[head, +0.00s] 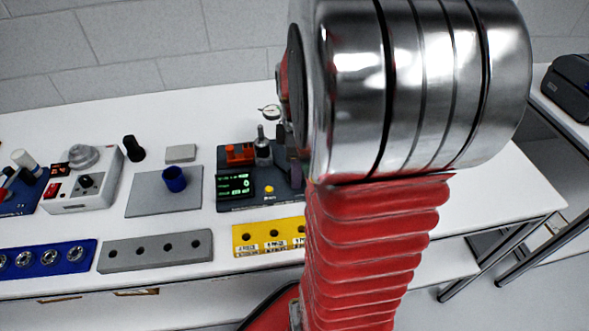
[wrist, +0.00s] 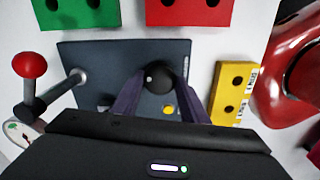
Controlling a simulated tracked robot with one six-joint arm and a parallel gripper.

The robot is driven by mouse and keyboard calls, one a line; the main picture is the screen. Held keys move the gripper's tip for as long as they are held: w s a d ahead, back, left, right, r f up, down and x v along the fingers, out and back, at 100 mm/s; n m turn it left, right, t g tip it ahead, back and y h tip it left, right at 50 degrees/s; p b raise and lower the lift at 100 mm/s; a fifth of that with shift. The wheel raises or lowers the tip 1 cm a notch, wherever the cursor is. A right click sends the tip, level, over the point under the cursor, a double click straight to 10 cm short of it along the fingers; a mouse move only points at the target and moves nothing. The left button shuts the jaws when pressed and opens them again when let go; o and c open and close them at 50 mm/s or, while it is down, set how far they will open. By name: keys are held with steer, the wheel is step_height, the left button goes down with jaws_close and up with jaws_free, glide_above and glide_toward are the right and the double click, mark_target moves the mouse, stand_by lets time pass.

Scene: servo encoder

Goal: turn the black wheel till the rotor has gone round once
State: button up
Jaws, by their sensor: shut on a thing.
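The black wheel (wrist: 157,78) sits on the dark servo panel (wrist: 105,60) in the wrist view. The two fingers of my gripper (wrist: 158,88) are on either side of it and shut on it. A yellow button (wrist: 168,110) shows on the panel just below the wheel. In the head view the panel (head: 227,206) carries a lit green display (head: 236,184), whose large digit looks like 0, and a grey upright part with a dark top (head: 263,147). The wheel is hidden there behind my arm and gripper. I cannot make out the rotor clearly.
A yellow block with holes (head: 242,237) stands in front of the panel. A grey plate with a blue cup (head: 175,179) lies to the left. Green (wrist: 82,14) and red (wrist: 188,10) blocks and a red-knobbed lever (wrist: 30,65) flank the panel in the wrist view.

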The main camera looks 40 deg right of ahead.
steer(key=m, duration=0.5)
steer(key=shift+d, duration=0.2)
steer(key=m, duration=0.4)
steer(key=shift+m, duration=0.3)
steer(key=m, duration=1)
steer(key=shift+a, duration=0.15)
steer(key=o, duration=1.1)
steer(key=shift+c, duration=0.2)
steer(key=shift+r, duration=0.1)
